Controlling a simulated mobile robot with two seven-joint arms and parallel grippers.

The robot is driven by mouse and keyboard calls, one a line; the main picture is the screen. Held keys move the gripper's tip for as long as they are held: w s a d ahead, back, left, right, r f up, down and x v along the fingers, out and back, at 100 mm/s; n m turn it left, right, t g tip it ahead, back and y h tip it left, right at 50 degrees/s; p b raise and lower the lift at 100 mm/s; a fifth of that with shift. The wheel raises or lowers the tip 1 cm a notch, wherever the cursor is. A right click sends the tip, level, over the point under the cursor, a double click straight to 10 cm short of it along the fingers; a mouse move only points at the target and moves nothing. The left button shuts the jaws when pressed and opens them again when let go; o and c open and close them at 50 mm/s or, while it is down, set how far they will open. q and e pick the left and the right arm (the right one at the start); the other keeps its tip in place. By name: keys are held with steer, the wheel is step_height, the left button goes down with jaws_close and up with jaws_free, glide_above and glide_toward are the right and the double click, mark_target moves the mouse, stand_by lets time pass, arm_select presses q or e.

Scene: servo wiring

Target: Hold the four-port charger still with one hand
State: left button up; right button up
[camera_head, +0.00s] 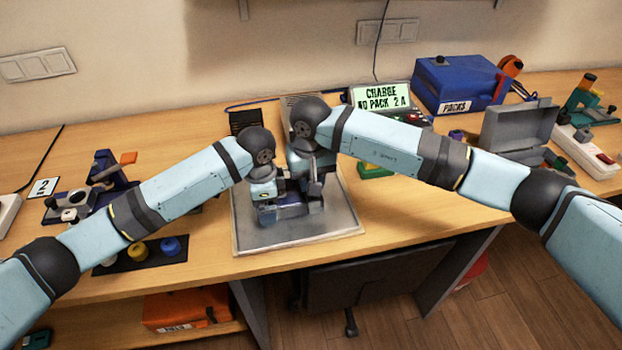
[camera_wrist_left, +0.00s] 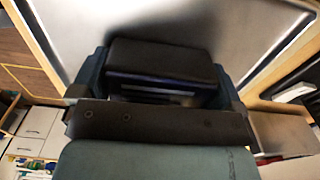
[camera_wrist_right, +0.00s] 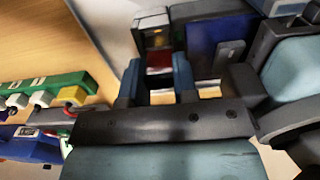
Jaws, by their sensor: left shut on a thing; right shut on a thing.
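A dark block (camera_wrist_left: 165,62), which I take to be the four-port charger, sits between the fingers of my left gripper (camera_wrist_left: 160,88) in the left wrist view. My left gripper is shut on it, low over the grey mat (camera_head: 255,238). In the head view my left gripper (camera_head: 284,208) and the grippers' own bodies hide most of the block. My right gripper (camera_wrist_right: 156,82) is close beside it. It is shut on a small piece with a dark red face (camera_wrist_right: 159,60), whose kind I cannot tell.
A green strip (camera_wrist_right: 45,92) with several plugs lies right of the mat. A lit display (camera_head: 381,96), a blue box (camera_head: 455,82) and an open grey case (camera_head: 520,130) stand farther back and right. A black tray with knobs (camera_head: 138,256) lies left.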

steer(key=shift+r, duration=1.55)
steer(key=shift+r, duration=1.95)
arm_select(q)
steer(key=o, duration=0.7)
arm_select(e)
jaws_close()
arm_select(q)
steer(key=shift+o, duration=0.2)
step_height(320, 180, up, 12)
steer(key=shift+s, duration=0.15)
arm_select(e)
steer(key=shift+s+f, duration=0.1)
